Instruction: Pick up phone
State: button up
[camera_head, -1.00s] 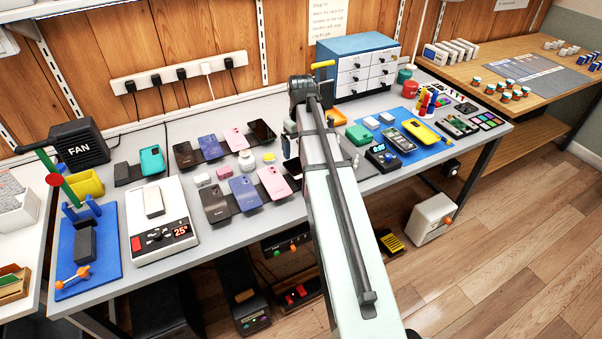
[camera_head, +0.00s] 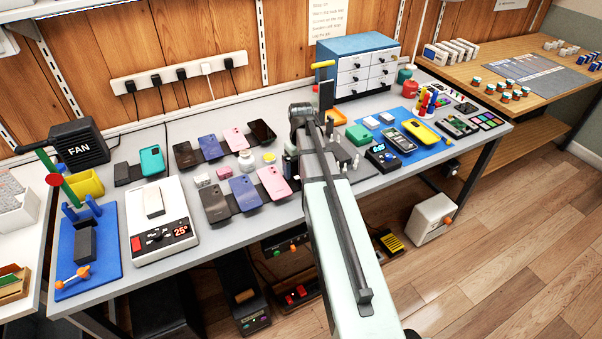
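Several phones lie on the grey workbench (camera_head: 320,215). The back row on dark stands has a dark purple phone (camera_head: 184,155), a blue one (camera_head: 210,147), a pink one (camera_head: 235,140) and a black one (camera_head: 262,131). The front row has a mauve phone (camera_head: 215,203), a blue-violet one (camera_head: 243,193) and a pink one (camera_head: 272,182). A teal phone (camera_head: 152,160) is at left; a yellow phone (camera_head: 422,132) lies on the blue mat at right. My arm reaches over the bench, right of the phone rows. My gripper's fingers are hidden behind it.
A blue drawer cabinet (camera_head: 355,72) is at the back. A dark upright slab (camera_head: 326,95) shows behind my arm; I cannot tell what it is. Small items crowd the right half.

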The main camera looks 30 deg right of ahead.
jog(key=shift+f, duration=0.25)
jog(key=shift+c, duration=0.5)
jog(key=c, duration=1.1)
jog(key=shift+o, duration=0.2)
